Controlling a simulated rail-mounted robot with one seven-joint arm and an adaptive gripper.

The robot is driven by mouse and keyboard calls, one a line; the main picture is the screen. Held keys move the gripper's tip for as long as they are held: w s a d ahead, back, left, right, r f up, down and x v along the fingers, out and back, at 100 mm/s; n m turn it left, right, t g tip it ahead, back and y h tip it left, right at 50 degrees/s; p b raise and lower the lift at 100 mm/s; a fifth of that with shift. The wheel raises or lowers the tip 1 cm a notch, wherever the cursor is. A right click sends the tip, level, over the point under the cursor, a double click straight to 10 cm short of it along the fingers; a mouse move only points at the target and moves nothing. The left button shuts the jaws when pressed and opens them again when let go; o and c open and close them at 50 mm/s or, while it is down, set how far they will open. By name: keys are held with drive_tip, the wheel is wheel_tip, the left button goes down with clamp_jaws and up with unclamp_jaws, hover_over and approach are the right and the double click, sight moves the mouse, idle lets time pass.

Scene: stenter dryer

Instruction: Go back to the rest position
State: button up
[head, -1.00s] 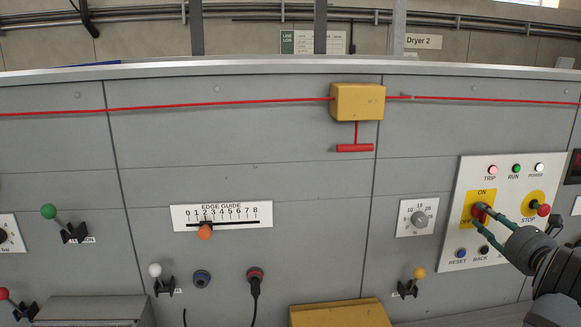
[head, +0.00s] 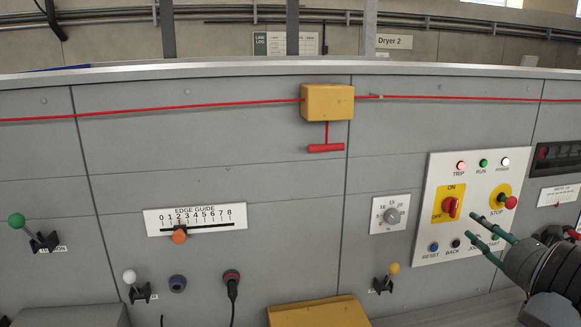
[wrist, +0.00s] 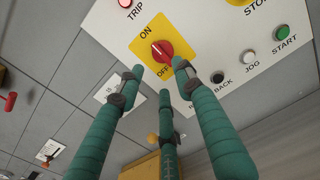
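My gripper (head: 478,230) is at the right of the head view, in front of the lower part of the white control panel (head: 425,225). Its green fingers are spread, with nothing between them. The red rotary switch (head: 450,207) on its yellow ON/OFF plate is to the left of and above the fingertips, apart from them. Part of the lower button row is hidden behind the fingers in the head view.
A red stop button (head: 511,202) is close to the fingers on the right. A dial (head: 391,216), a yellow-knobbed lever (head: 393,268) and a yellow box (head: 318,313) are to the left. A red pull cord (head: 220,106) runs across the top.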

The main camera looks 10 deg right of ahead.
sight(455, 210)
drive_tip(key=w, duration=0.9)
drive_tip(key=shift+w+a+f, duration=0.1)
drive_tip(key=shift+w+a, duration=0.05)
drive_tip(key=shift+a, duration=0.05)
drive_tip(key=shift+d+f+n+b, duration=0.1)
drive_tip(key=shift+f+n+b, duration=0.2)
drive_tip(key=shift+n+b, duration=0.35)
drive_tip(key=shift+r+n+b, duration=0.25)
drive_tip(key=shift+n+b, duration=0.15)
drive_tip(key=shift+n, duration=0.55)
